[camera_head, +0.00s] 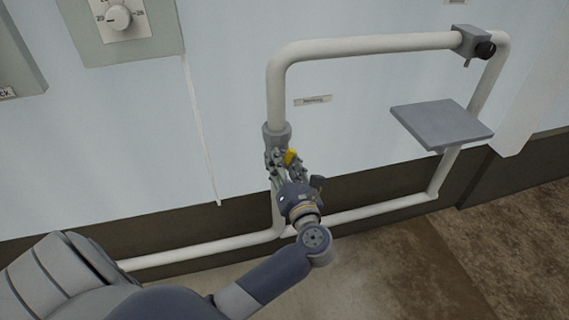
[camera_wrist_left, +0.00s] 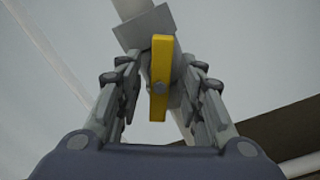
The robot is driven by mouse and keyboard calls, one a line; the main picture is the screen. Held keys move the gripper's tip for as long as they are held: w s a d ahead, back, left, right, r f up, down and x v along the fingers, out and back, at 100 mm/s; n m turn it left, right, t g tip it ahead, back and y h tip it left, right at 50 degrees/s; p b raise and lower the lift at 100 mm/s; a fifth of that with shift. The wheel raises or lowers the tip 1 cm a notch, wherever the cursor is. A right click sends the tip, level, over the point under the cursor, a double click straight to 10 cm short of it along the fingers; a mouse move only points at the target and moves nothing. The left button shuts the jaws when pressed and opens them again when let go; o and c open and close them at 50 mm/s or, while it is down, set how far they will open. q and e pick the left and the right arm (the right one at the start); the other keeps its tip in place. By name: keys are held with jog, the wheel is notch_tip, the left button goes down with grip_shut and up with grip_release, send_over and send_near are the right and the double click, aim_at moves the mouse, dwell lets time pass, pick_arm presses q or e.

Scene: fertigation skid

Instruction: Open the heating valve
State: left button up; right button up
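The heating valve is a grey body (camera_head: 276,138) on the left vertical white pipe, with a yellow lever handle (camera_head: 290,157). In the left wrist view the left gripper (camera_wrist_left: 160,95) is open, with gaps between both fingers and the handle. My right gripper is not in view.
White pipes (camera_head: 370,45) form a loop along the wall. A small label (camera_head: 313,100) sits right of the valve. A grey shelf plate (camera_head: 440,122) and a dark-knobbed fitting (camera_head: 475,45) are at right. A dial panel (camera_head: 118,18) is at upper left.

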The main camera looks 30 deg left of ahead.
pick_arm(q)
grip_shut()
jog(key=shift+f, duration=0.1)
jog(key=shift+n+b, duration=0.4)
jog(key=shift+f+n+b, duration=0.1)
jog(key=shift+n+b, duration=2.2)
jog(key=shift+n, duration=0.2)
jog(key=shift+r, duration=0.2)
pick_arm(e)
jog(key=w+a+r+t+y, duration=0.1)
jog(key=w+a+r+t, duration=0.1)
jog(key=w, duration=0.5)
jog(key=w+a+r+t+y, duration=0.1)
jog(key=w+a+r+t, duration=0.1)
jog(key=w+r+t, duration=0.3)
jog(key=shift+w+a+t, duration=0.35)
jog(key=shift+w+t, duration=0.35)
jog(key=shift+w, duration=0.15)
